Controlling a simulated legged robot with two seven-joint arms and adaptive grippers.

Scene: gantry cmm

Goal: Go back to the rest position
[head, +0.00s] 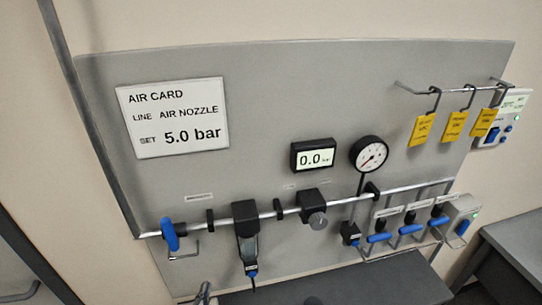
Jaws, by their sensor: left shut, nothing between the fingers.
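The tip of my left gripper (203,293) shows at the bottom edge of the head view, left of centre. It is shut and empty, in front of the lower part of the grey panel (270,110) and apart from the fittings on it. The rest of this gripper is cut off by the frame. I do not see my right gripper.
The panel carries an air card (174,117), a 0.0 display (314,156), a gauge (369,154), a blue-handled valve (170,234) and yellow tags (454,126). A dark bench top (385,287) lies below. A grey cabinet (515,245) stands at right.

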